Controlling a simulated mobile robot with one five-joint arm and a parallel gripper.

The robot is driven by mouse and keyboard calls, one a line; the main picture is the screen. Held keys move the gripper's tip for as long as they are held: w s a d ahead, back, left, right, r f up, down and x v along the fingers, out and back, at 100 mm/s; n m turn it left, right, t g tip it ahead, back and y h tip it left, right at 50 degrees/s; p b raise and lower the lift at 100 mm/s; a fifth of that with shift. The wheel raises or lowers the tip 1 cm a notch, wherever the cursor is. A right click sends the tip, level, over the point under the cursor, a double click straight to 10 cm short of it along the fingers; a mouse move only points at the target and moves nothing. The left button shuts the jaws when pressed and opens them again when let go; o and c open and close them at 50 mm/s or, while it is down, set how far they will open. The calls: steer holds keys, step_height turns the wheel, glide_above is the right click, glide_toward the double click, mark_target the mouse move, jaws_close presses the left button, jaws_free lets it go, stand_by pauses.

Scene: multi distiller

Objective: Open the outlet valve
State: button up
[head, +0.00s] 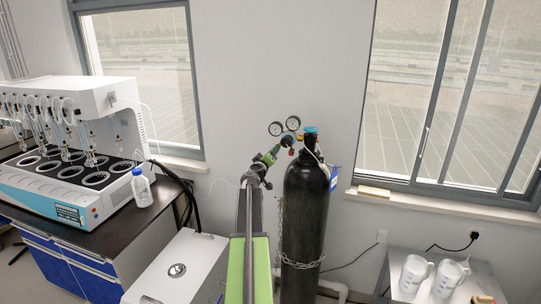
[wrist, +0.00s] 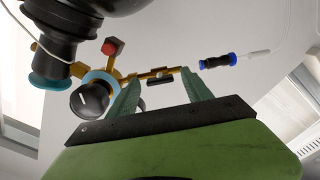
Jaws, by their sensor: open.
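A tall black gas cylinder (head: 304,205) stands upright against the wall, with a brass regulator and two round gauges (head: 284,127) at its top. In the wrist view the brass regulator pipe (wrist: 140,75) runs across the top of the picture. A small dark handle (wrist: 160,81), which looks like the outlet valve, hangs on this pipe. My gripper (wrist: 160,88) is open, its two green fingers either side of that handle in the picture. I cannot tell whether they touch it.
A black round knob (wrist: 90,99) and a red-capped part (wrist: 113,46) are close left of my fingers. A blue-and-black hose fitting (wrist: 217,61) lies to the right. A chain (head: 302,264) wraps the cylinder. A white cabinet (head: 180,270) and a distiller bench (head: 140,222) stand left.

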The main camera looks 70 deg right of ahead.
steer(key=a, duration=1.7)
steer(key=shift+s+a, duration=0.2)
steer(key=shift+s, duration=0.25)
